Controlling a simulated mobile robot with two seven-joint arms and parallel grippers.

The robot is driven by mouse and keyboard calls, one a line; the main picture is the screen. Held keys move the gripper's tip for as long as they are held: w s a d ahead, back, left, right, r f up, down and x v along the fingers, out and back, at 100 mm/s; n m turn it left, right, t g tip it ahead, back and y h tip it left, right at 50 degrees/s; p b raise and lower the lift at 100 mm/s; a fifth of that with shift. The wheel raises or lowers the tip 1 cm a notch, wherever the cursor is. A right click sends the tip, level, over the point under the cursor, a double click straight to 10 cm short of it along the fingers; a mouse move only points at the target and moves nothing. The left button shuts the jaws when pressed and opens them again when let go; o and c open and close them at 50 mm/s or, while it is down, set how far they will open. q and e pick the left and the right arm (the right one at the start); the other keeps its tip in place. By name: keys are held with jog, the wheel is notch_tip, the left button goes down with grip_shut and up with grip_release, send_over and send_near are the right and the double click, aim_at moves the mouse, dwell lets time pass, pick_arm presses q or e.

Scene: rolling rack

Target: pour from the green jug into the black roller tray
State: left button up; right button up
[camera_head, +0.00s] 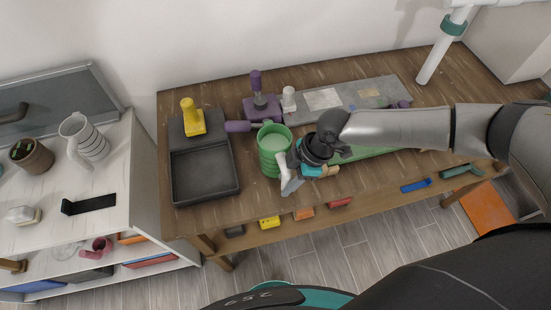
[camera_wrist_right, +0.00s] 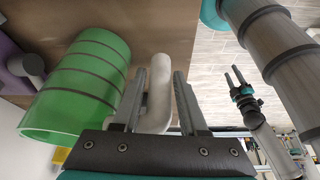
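The green jug (camera_head: 272,152) stands upright on the wooden table, its open top showing a pale green inside. In the right wrist view the jug (camera_wrist_right: 85,82) fills the left side, with dark bands around it. Its white handle (camera_wrist_right: 158,95) lies between the fingers of my right gripper (camera_wrist_right: 160,98), which look open around it, with a narrow gap at the right finger. In the head view my right gripper (camera_head: 290,174) is at the jug's front right. The black roller tray (camera_head: 205,198) lies left of the jug, empty. My left gripper (camera_wrist_right: 236,78) hangs over the floor, fingers apart.
A yellow-handled tool (camera_head: 193,118) stands at the tray's back. A purple-handled tool (camera_head: 260,103) and a white bottle (camera_head: 289,100) are behind the jug. A grey board (camera_head: 385,92) lies at the back right. A white shelf (camera_head: 120,200) with a striped pitcher stands left.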

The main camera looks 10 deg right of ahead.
grip_shut()
dwell(1.0)
